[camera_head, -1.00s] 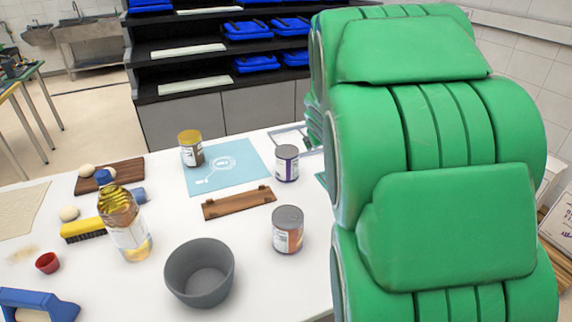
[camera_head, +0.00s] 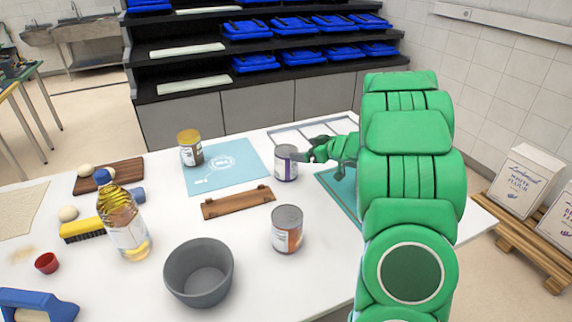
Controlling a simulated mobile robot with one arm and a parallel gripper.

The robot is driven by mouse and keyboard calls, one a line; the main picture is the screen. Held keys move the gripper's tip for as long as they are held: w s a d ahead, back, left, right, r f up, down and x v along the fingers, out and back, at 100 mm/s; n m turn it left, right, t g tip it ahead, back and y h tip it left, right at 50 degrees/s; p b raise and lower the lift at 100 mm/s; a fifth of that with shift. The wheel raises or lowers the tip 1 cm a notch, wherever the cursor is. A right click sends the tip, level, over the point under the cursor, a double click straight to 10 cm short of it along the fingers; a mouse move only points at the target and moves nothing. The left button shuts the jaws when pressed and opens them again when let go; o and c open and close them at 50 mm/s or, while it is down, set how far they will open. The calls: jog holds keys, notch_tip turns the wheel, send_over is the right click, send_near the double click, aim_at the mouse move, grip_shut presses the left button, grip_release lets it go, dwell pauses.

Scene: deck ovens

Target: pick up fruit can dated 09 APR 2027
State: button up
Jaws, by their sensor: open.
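Three cans stand upright on the white table; no date on any of them is legible. One with a purple and white label (camera_head: 286,168) stands at the right of the light blue mat. One with an orange and white label (camera_head: 287,234) stands nearer the front. One with a yellow top (camera_head: 190,150) stands on the mat at the back left. My gripper (camera_head: 308,153) is open, just right of the purple-labelled can at about its upper height. I cannot tell whether its fingers touch that can.
The light blue mat (camera_head: 225,178) and a wooden piece (camera_head: 238,202) lie mid-table. A grey bowl (camera_head: 199,288) and an oil bottle (camera_head: 124,220) stand in front and left. A wire rack (camera_head: 305,133) and a teal mat (camera_head: 340,190) lie near my arm.

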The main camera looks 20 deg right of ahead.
aim_at(286, 156)
jog(key=shift+y, duration=0.6)
jog(key=shift+w+a+f, duration=2.6)
jog(key=shift+w+f, duration=0.1)
jog(key=shift+w, duration=0.1)
jog(key=c, duration=1.2)
jog(key=shift+r, duration=0.15)
jog(key=shift+c, duration=0.2)
